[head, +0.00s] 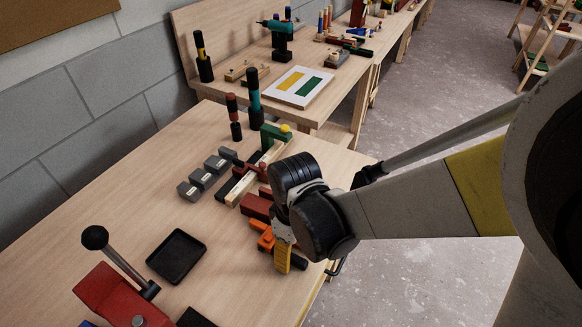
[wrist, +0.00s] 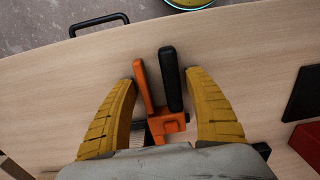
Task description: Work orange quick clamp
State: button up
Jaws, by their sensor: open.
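The orange quick clamp (head: 266,240) lies on the near wooden bench close to its right edge, partly hidden behind my gripper in the head view. In the wrist view the orange quick clamp (wrist: 167,124) shows an orange body, an orange lever and a black handle pointing up the picture. My gripper (head: 283,262) is over the clamp. In the wrist view its two yellow fingers (wrist: 164,90) are spread on either side of the clamp, with gaps to both sides. The far part of the clamp is hidden under the gripper body.
A black tray (head: 177,256) and a red lever tool (head: 112,294) stand to the left. Grey blocks (head: 203,178), a batten (head: 255,176) and dark red blocks (head: 257,206) lie behind the clamp. A black bench handle (wrist: 98,22) is at the edge. Bare bench lies around the tray.

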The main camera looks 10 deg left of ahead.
jog(key=shift+w, duration=0.15)
grip_shut()
dwell(0.5)
grip_release()
jog(key=shift+w+d, duration=0.25)
jog(key=shift+w, duration=0.2)
jog(key=shift+s+r, duration=0.15)
jog(key=shift+s, duration=0.05)
dwell(0.4)
